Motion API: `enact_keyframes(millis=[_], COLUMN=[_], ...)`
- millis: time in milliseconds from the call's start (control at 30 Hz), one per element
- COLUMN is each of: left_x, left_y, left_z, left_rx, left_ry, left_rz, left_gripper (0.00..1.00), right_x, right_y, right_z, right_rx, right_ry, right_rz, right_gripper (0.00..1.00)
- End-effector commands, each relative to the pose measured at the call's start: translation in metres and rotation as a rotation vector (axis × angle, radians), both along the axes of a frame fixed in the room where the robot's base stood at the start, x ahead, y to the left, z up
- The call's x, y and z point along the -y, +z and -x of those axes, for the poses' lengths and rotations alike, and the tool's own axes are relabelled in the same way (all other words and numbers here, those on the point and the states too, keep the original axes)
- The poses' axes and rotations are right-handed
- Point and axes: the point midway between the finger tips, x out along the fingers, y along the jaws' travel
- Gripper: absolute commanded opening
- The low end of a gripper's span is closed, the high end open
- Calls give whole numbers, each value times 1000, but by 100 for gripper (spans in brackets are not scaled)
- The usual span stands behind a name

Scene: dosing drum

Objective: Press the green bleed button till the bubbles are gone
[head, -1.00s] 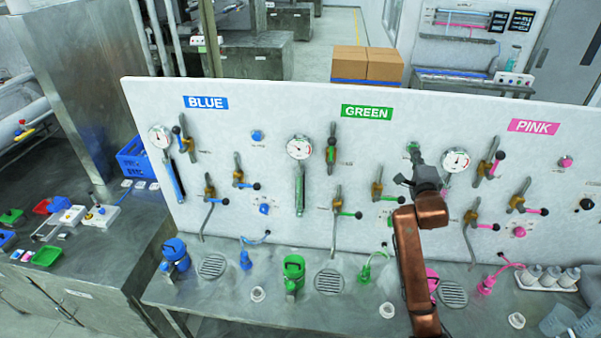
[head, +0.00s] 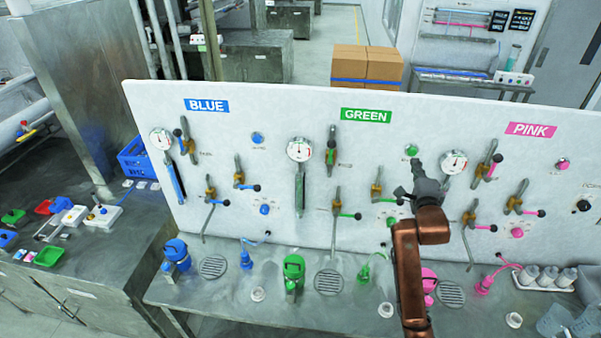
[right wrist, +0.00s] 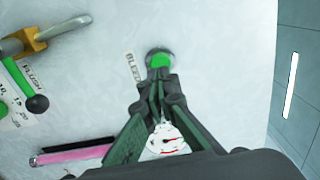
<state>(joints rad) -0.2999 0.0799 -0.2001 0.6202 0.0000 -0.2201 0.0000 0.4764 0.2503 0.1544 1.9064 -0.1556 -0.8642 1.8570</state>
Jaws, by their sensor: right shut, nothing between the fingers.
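The green bleed button (head: 412,151) sits on the white panel, right of the GREEN sign, and looks round in its metal collar. It also shows in the right wrist view (right wrist: 160,61), beside a "BLEED" label. My right gripper (head: 417,163) is shut and empty, its tips just below the button in the head view. In the right wrist view the fingertips (right wrist: 158,78) overlap the button's lower edge; whether they touch it I cannot tell. The green line's sight tube (head: 299,190) hangs under its gauge; bubbles are too small to make out. My left gripper is not in view.
A pressure gauge (head: 453,162) stands close to the right of my gripper. A green-handled valve (head: 377,190) is to its left. Pink-line valves (head: 487,167) lie further right. The panel above the button is clear up to the GREEN sign (head: 366,115).

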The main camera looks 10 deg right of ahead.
Motion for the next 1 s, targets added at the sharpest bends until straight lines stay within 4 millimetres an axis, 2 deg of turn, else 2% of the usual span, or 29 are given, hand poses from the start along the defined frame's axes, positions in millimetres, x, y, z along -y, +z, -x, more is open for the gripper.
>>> enact_keyframes(millis=[300, 500, 1000], left_x=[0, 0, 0], left_y=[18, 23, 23], left_z=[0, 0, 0], left_rx=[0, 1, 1], left_ry=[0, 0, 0], left_rz=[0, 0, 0], left_gripper=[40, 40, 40], right_x=[-9, -12, -13], right_y=[1, 1, 0], right_z=[36, 52, 53], right_rx=[-2, 0, 0], right_ry=[1, 0, 0], right_rz=[-1, 0, 1], right_gripper=[0, 0, 0])
